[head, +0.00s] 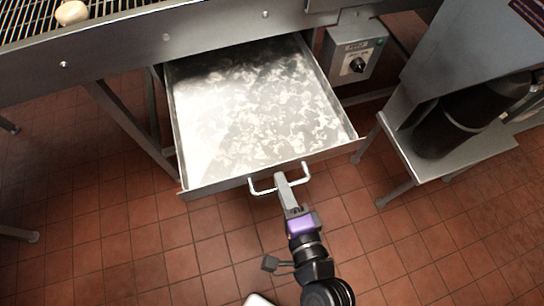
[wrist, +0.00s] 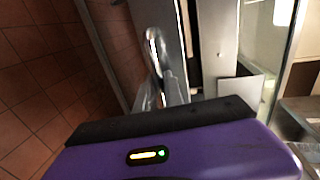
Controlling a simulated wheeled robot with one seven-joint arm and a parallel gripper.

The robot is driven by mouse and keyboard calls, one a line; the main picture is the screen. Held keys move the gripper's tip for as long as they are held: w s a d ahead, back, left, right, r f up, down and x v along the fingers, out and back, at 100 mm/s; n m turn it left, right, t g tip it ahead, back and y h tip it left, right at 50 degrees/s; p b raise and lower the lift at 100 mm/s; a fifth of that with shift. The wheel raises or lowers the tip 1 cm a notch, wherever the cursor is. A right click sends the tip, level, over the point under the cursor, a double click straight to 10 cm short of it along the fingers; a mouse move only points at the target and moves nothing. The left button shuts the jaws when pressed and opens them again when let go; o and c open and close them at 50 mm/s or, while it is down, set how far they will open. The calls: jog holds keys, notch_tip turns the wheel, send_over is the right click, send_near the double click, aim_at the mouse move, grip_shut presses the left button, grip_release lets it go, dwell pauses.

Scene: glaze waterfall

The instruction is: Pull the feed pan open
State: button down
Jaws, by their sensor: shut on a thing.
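The feed pan (head: 260,105) is a wide, shallow metal tray under the steel machine. In the head view it stands well out from beneath the frame, with mottled white and grey showing across its floor. A bar handle (head: 262,191) is fixed to its front wall. My gripper (head: 283,180) is at the middle of this handle and shut on it. In the wrist view the handle (wrist: 153,48) runs up from the gripper fingers (wrist: 165,92), and the purple gripper body fills the bottom. The fingers hide the part of the handle between them.
The conveyor frame (head: 165,38) with a wire grid runs above the pan; a pale round piece (head: 71,13) lies on the grid. A control box (head: 355,52) with a black knob hangs to the right. A metal stand (head: 470,150) holds a dark cylinder (head: 460,120). Tiled floor in front is clear.

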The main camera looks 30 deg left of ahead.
jog(key=shift+f+b+v, duration=0.2)
jog(key=shift+v, duration=0.7)
jog(key=shift+f+b+v, duration=0.2)
jog(key=shift+v, duration=0.7)
jog(key=shift+f+b+v, duration=0.15)
jog(key=shift+b+v, duration=0.05)
jog(key=shift+v, duration=0.7)
jog(key=shift+d, duration=0.1)
jog(key=c, duration=1.5)
grip_release()
jog(key=shift+o, duration=0.2)
jog(key=b+v, duration=0.1)
jog(key=v, duration=0.7)
jog(key=shift+w, duration=0.1)
